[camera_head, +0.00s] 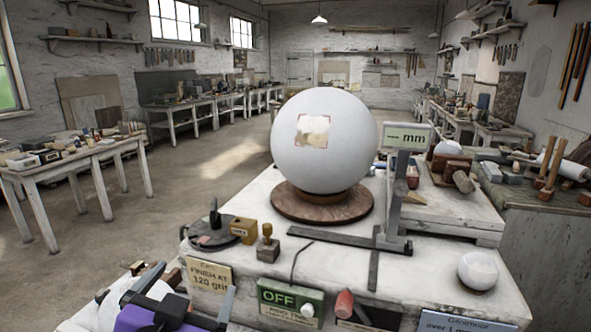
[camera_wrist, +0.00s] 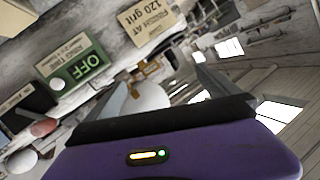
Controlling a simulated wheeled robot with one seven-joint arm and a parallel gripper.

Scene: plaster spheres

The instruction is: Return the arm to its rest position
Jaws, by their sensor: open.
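My gripper (camera_head: 194,280) is at the lower left of the head view, beside the front left corner of the plaster-covered bench (camera_head: 420,275). Its purple body is partly cut off by the bottom edge. The two grey fingers stand apart with nothing seen held between them. In the wrist view the fingers (camera_wrist: 160,78) also stand apart, and the scene appears strongly tilted. A large white plaster sphere (camera_head: 325,165) with a square tan patch rests on a round brown base (camera_head: 285,205) on the bench, apart from my gripper.
A square-shaped gauge (camera_head: 395,205) stands right of the sphere. A small white sphere (camera_head: 478,270) sits front right. Open floor (camera_head: 190,200) lies left.

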